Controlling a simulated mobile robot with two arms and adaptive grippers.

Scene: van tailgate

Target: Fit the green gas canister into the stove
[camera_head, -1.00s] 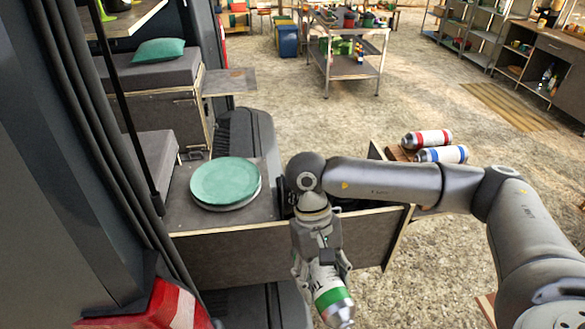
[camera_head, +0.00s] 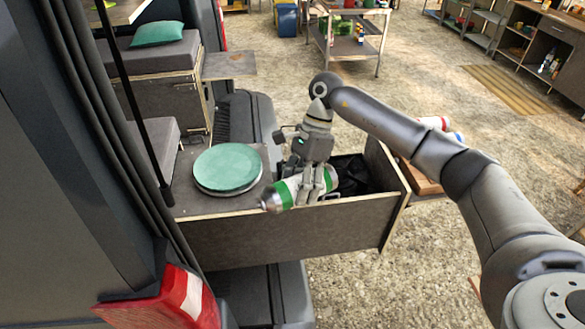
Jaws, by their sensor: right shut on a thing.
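The green gas canister (camera_head: 284,193), silver and white with green bands, lies roughly level in the camera_head view. Its narrow silver end points left, close to the plates. My right gripper (camera_head: 311,193) is shut around its middle from above. The canister is over the near wall of the pulled-out drawer (camera_head: 290,240); I cannot tell whether it touches the wall. A dark object (camera_head: 352,176) sits in the drawer just behind and right of the canister, partly hidden; I cannot tell whether it is the stove. My left gripper is not in view.
A green plate (camera_head: 228,167) rests on a stack on the drawer's left part. A red-banded canister (camera_head: 434,123) and a blue-banded one (camera_head: 456,137) are partly hidden behind my right arm. A shelf trolley (camera_head: 347,40) stands at the back, with open floor before it.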

